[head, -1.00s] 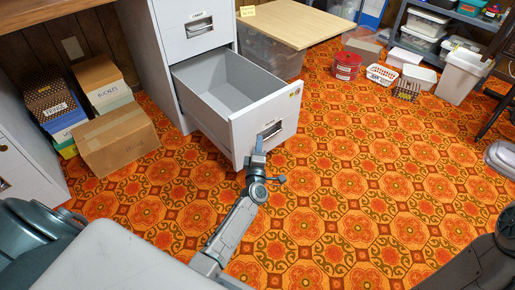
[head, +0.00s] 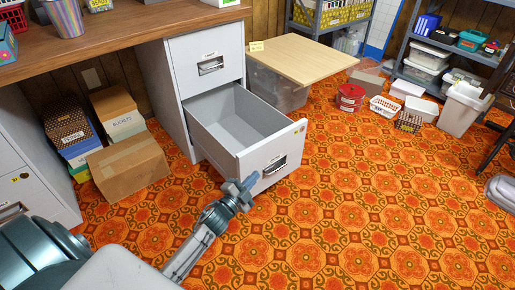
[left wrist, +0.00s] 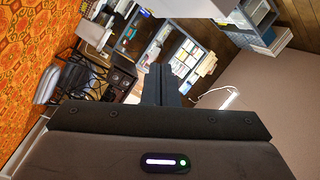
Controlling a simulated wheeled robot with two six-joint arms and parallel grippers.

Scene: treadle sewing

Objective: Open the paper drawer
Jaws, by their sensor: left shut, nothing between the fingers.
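The lower drawer (head: 270,154) of the pale grey cabinet (head: 183,101) stands pulled well out, and its inside looks empty. Its front has a dark recessed handle (head: 274,166). The upper drawer (head: 206,55) is closed. I cannot read which label says paper. My left gripper (head: 247,184) is shut and empty, in front of the drawer's lower near corner and apart from the handle. In the left wrist view its dark fingers (left wrist: 164,86) are together, with no drawer visible there. My right gripper is not in view.
Cardboard boxes (head: 128,168) stand on the floor left of the cabinet. A wooden board (head: 302,55) rests on a clear bin to the right. Baskets and a white bin (head: 462,110) are at the back right. The patterned carpet (head: 350,220) before the drawer is clear.

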